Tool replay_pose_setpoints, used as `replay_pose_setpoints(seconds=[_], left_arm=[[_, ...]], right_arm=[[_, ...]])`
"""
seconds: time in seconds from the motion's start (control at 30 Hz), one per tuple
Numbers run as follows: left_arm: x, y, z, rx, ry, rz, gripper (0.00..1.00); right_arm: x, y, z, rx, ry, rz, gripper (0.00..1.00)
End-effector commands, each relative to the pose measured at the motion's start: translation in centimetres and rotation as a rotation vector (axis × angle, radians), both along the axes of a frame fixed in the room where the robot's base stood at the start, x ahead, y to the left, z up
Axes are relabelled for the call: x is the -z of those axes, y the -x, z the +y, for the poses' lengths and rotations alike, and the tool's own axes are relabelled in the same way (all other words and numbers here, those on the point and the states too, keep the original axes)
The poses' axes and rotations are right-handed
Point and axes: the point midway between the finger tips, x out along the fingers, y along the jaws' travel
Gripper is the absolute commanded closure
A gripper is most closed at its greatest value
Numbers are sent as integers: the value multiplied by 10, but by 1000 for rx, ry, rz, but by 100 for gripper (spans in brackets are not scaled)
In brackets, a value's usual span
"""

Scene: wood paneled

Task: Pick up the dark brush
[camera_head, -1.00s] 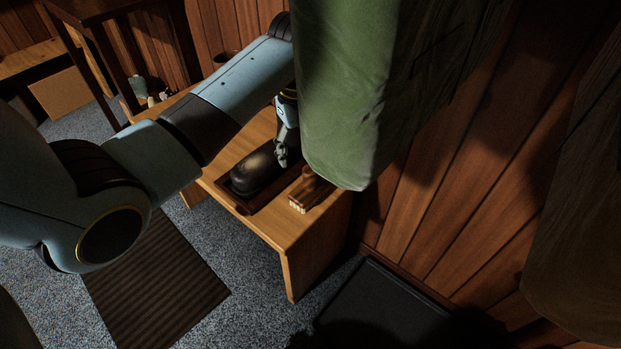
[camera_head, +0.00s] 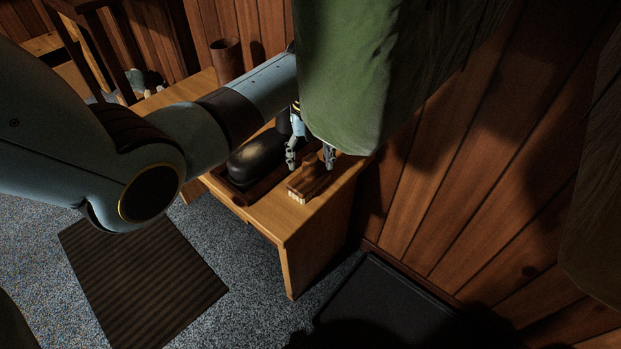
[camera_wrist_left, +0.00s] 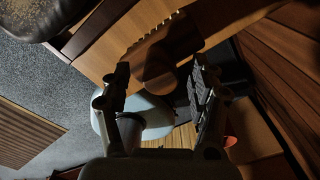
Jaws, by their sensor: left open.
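The dark brown brush (camera_head: 312,178) lies near the front right end of the wooden bench, its pale bristles facing the near edge. My left gripper (camera_head: 310,157) is open, its two fingers apart on either side of the brush's handle in the head view. The left wrist view shows the brush (camera_wrist_left: 178,38) just beyond and between the open fingers (camera_wrist_left: 160,88); I cannot tell whether they touch it. The hanging green cloth hides part of my left wrist. My right gripper is not in view.
A dark shoe (camera_head: 258,158) sits in a dark tray (camera_head: 243,199) just left of the brush. The green cloth (camera_head: 345,90) hangs close over the bench (camera_head: 300,226). A brown cup (camera_head: 227,60) stands at the back. Wood panelling (camera_head: 440,190) rises on the right.

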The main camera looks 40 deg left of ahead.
Motion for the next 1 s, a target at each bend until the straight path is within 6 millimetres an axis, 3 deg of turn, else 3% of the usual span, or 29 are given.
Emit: replay_pose_setpoints(seconds=[0.07, 0.27, 0.73, 1.0], left_arm=[[9, 0, 0, 0, 0, 0, 39], [8, -1, 0, 0, 0, -3, 39], [8, 0, 0, 0, 0, -1, 100], [8, 0, 0, 0, 0, -1, 100]], right_arm=[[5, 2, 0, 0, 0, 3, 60], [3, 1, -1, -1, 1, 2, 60], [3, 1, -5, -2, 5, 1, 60], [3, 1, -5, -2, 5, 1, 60]])
